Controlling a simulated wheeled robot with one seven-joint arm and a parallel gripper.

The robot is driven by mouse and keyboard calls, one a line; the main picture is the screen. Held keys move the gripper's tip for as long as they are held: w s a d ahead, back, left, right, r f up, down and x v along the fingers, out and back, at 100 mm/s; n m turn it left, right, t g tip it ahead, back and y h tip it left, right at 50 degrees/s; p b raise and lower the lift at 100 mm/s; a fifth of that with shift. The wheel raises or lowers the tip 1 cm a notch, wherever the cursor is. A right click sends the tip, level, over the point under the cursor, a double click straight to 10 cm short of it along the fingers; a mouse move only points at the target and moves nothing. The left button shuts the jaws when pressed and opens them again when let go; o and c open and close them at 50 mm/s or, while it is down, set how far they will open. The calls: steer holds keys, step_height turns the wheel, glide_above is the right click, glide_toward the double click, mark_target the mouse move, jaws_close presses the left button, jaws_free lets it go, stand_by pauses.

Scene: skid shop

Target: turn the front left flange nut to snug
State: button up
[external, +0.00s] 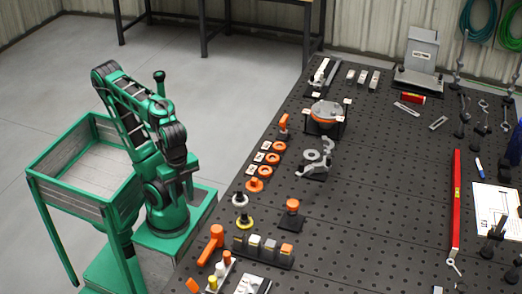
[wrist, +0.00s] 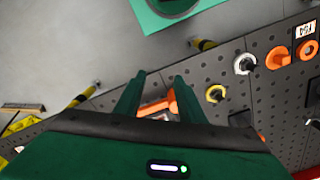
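My gripper (external: 187,178) is folded in close to my column, left of the pegboard table's edge and well apart from everything on the table. In the wrist view its two green fingers (wrist: 155,92) stand apart with nothing held between them; an orange part lies in the background beyond the gap. A round orange-sided assembly with a grey top (external: 325,113) stands at the table's back left, with small white tags around it. It may be the flange, but its nuts are too small to make out, so I cannot tell the front left one.
The black pegboard table (external: 370,215) holds a grey metal fixture (external: 316,162), orange knobs (external: 265,171), an orange T-handle (external: 211,243), a block rack (external: 263,251) and a red level (external: 455,205). Its middle is mostly clear. Yellow-black posts (wrist: 205,44) show beside the table edge in the wrist view.

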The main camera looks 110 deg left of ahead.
step_height(320, 180, up, 10)
steer(key=w+a+r+n, duration=0.2)
steer(key=w, duration=0.4)
steer(key=w+a+r+n, duration=0.1)
steer(key=w+r+n, duration=0.1)
steer(key=w, duration=0.4)
steer(key=w+a+r+n+t, duration=0.1)
steer(key=w+a+n, duration=0.4)
steer(key=w+a, duration=0.75)
steer(key=w+a+r+n+t, duration=0.15)
steer(key=w+a+n, duration=0.35)
steer(key=w+a, duration=0.75)
steer(key=n+g+y, duration=0.3)
steer(key=n+y, duration=0.1)
steer(key=n, duration=0.6)
glide_above(322, 101)
steer(key=d, duration=0.5)
step_height(322, 101, down, 7)
steer(key=shift+t, duration=0.25)
steer(key=x, duration=1)
steer(key=d+x, duration=0.1)
steer(key=x, duration=0.4)
steer(key=shift+f, duration=0.4)
